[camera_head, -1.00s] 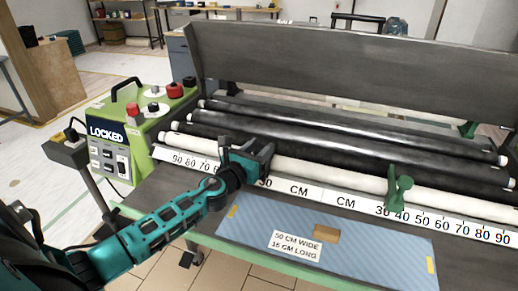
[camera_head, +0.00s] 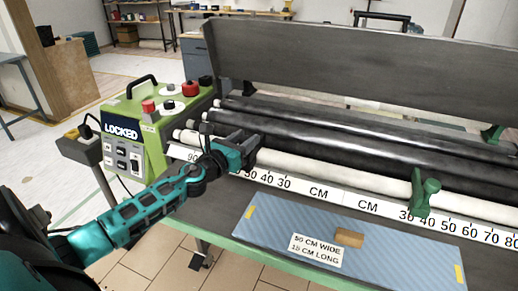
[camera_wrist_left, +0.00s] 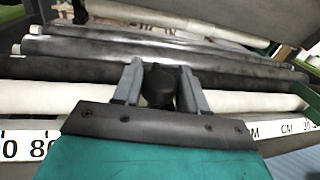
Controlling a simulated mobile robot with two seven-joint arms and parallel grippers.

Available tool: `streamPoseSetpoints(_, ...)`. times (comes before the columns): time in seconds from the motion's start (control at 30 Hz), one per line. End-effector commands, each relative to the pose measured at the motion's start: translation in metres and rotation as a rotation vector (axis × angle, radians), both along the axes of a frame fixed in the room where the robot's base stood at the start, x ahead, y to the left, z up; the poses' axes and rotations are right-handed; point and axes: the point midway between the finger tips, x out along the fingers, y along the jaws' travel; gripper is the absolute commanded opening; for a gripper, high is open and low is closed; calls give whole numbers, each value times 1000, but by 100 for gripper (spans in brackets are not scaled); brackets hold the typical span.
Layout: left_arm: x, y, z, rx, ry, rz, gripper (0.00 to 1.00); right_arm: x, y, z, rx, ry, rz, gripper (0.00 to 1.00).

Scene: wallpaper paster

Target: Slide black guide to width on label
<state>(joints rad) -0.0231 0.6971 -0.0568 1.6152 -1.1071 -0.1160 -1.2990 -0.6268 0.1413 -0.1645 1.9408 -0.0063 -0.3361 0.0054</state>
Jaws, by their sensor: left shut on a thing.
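The black guide (camera_wrist_left: 158,86) shows in the left wrist view as a dark rounded knob between my gripper's two fingers. My left gripper (camera_head: 250,142) is shut on it at the left part of the white number scale (camera_head: 318,192). In the head view the gripper hides the guide. On this left scale 50, 40 and 30 show right of the gripper and 90 shows left; the numbers between are hidden by my arm. The label (camera_head: 315,250) on the blue sheet reads 50 CM WIDE, 15 CM LONG. My right gripper is not in view.
A green guide (camera_head: 424,191) stands on the right scale near 30 to 40. Black and white rollers (camera_head: 350,145) run behind the scale. A green control box (camera_head: 135,130) marked LOCKED stands at the left. A small tan block (camera_head: 349,238) lies on the blue sheet (camera_head: 400,250).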

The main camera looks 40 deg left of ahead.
Motion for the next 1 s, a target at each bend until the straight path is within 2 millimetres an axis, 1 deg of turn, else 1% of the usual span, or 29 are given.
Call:
streamPoseSetpoints(0.07, -1, 5, -1, 2, 2, 2, 0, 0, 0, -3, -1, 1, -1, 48)
streamPoseSetpoints(0.33, -1, 5, 0, 1, 2, 1, 0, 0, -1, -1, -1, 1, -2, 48)
streamPoseSetpoints(0.37, -1, 5, 0, 0, 2, 1, 45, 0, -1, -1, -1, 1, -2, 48)
streamPoseSetpoints(0.53, -1, 4, 0, 0, 2, 0, 61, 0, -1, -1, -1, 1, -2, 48)
streamPoseSetpoints(0.57, -1, 4, 0, 0, 2, 0, 62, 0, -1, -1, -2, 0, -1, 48)
streamPoseSetpoints(0.83, -3, 3, 0, 0, 2, -1, 62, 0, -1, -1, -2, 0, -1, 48)
streamPoseSetpoints(0.93, -8, 3, -1, 0, 2, -1, 62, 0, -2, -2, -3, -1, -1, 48)
streamPoseSetpoints(1.0, -15, 3, -1, 0, 4, -1, 62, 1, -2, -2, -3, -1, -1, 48)
